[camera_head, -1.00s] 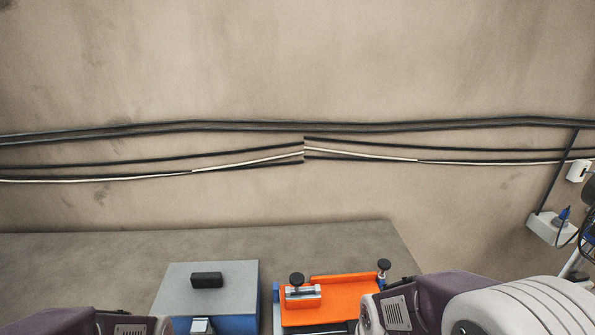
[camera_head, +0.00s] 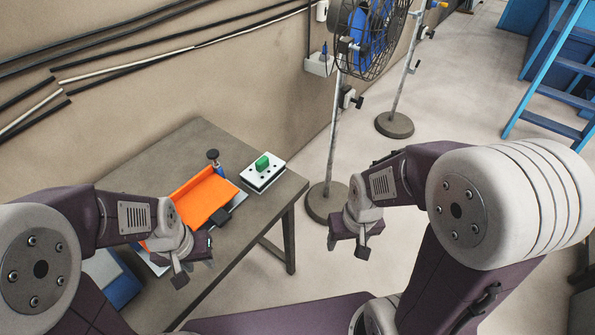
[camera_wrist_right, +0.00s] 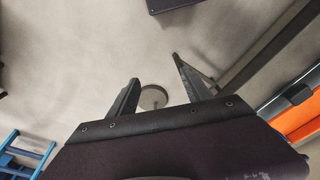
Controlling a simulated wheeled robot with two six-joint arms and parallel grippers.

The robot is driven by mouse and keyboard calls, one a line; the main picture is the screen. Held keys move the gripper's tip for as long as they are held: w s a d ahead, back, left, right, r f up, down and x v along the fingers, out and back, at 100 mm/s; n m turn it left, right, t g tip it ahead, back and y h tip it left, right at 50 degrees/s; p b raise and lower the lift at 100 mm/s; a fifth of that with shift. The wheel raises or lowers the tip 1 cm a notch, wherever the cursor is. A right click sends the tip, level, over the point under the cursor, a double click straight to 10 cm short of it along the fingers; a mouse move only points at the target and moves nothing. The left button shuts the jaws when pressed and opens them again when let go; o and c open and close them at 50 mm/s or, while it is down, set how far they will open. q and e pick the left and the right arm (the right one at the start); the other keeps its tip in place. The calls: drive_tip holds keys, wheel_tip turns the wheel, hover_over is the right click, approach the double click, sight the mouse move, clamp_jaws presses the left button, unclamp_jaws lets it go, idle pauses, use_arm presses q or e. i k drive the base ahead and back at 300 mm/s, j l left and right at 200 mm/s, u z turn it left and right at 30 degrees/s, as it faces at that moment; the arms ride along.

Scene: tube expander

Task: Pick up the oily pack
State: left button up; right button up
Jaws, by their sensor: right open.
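No object is plainly marked as the oily pack, and I cannot tell which one it is. A flat white and black block with a green piece on top (camera_head: 262,173) sits on the far right corner of the table. My left gripper (camera_head: 194,268) is over the table's front side, near the orange tray, with its fingertips apart and nothing seen between them. My right gripper (camera_head: 347,247) is right of the table, above the floor, open and empty.
An orange tray fixture (camera_head: 200,198) stands on the grey table (camera_head: 150,160), partly hidden by my left arm. A blue box (camera_head: 118,285) is at its near left. A fan stand (camera_head: 335,140) stands beside the table; blue steps (camera_head: 560,90) are at the far right.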

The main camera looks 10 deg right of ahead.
sight(260, 174)
drive_tip(key=i+l+u, duration=0.1)
drive_tip(key=l, duration=0.25)
drive_tip(key=i+l+u, duration=0.1)
drive_tip(key=l, duration=0.3)
drive_tip(key=i+l+u, duration=0.1)
drive_tip(key=l, duration=0.3)
drive_tip(key=i, duration=0.05)
